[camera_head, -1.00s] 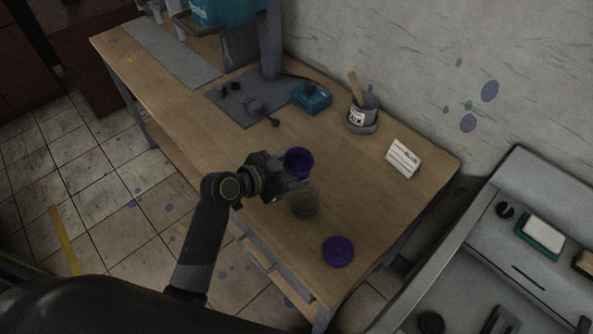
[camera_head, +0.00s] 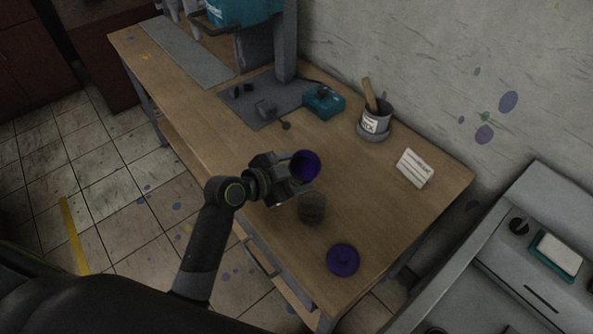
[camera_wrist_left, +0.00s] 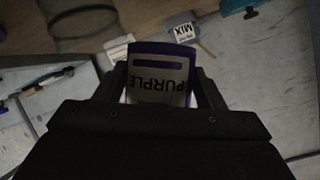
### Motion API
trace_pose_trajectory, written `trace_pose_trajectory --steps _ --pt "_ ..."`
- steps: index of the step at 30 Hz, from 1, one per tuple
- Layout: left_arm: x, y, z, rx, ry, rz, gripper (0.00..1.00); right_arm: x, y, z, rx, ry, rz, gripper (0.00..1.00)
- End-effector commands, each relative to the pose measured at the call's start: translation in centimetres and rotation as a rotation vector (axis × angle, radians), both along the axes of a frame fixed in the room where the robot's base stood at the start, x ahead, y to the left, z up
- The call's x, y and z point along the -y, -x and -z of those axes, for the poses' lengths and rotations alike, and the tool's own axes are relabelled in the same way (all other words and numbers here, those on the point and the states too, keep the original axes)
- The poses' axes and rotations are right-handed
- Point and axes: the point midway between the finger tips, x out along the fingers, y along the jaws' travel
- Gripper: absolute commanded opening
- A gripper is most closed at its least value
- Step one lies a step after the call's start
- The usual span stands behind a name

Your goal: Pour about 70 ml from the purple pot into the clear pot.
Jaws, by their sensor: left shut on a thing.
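The purple pot (camera_head: 306,166) is held by my left gripper (camera_head: 292,176) above the table, tilted so its dark purple inside faces the head camera. In the left wrist view the pot (camera_wrist_left: 160,75) sits between the fingers, its PURPLE label upside down. The clear pot (camera_head: 311,208) stands on the table just below the purple pot in the picture. It is see-through and dim, and I cannot tell its fill level. No stream of paint shows. My right gripper is not in view.
A purple lid (camera_head: 343,260) lies on the wooden table (camera_head: 380,210) near the front. A grey MIX pot (camera_head: 375,122) with a wooden stick stands at the back, beside a white card (camera_head: 414,168). A teal box (camera_head: 324,102) and a grey plate (camera_head: 256,108) lie farther left.

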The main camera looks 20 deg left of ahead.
Motion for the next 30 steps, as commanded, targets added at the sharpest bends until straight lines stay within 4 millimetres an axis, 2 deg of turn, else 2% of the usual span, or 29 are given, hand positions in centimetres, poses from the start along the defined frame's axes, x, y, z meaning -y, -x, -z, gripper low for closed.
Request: trace_pose_trajectory --steps 13,30 --pt "-0.1 0.0 -0.2 0.052 -0.049 0.0 0.35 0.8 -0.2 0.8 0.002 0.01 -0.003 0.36" --pt "-0.1 -0.1 -0.1 0.089 -0.086 0.0 0.35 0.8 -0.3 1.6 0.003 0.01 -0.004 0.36"
